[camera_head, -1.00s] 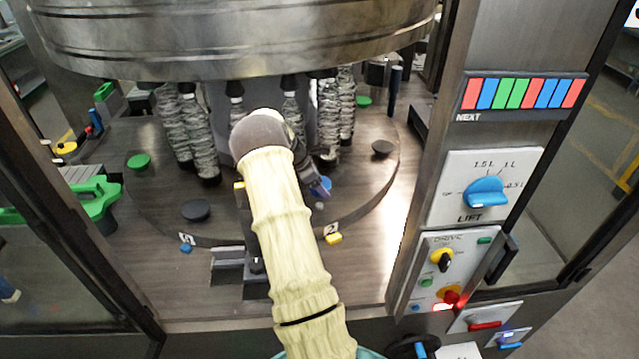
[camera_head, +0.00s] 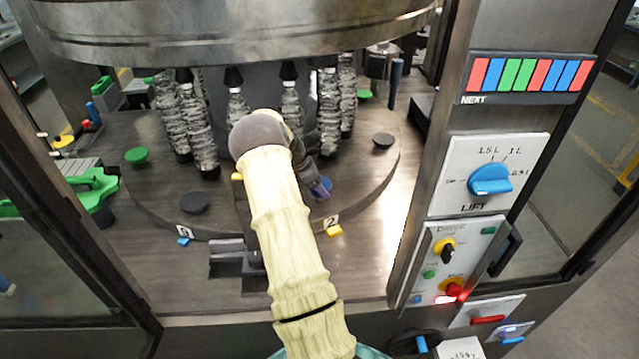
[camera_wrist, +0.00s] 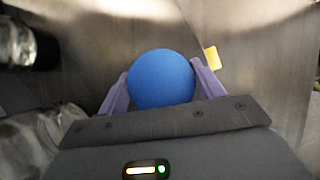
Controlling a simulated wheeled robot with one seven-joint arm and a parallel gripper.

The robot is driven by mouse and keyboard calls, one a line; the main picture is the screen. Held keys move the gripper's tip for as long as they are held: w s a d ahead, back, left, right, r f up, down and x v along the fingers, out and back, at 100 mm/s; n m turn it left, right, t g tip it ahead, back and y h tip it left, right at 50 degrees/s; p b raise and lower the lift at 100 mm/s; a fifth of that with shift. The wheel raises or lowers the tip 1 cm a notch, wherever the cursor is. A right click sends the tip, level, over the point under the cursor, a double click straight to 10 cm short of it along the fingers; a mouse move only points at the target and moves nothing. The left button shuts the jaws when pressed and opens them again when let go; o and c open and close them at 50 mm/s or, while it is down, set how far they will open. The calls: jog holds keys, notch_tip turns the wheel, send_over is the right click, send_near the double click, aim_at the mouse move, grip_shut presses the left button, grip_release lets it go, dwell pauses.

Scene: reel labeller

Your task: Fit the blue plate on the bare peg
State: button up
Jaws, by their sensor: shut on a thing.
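My gripper (camera_wrist: 161,88) is shut on the blue plate (camera_wrist: 162,78), a round disc with one purple finger on each side of it. I cannot tell whether the plate touches the table.
A green plate (camera_head: 137,156) and dark plates (camera_head: 194,203) (camera_head: 383,140) stand around the table. Several wrapped bottles (camera_head: 329,115) hang behind my gripper under the large metal drum (camera_head: 230,35). A yellow block (camera_head: 335,231) lies at the front edge. The control post (camera_head: 480,190) stands right.

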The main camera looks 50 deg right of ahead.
jog(key=shift+f+b, duration=0.7)
jog(key=shift+f, duration=0.95)
jog(key=shift+w, duration=0.15)
jog(key=o, duration=1.1)
jog(key=shift+a, duration=0.1)
jog(key=b+v, duration=0.5)
jog(key=v, duration=1.2)
jog(key=shift+r, duration=0.2)
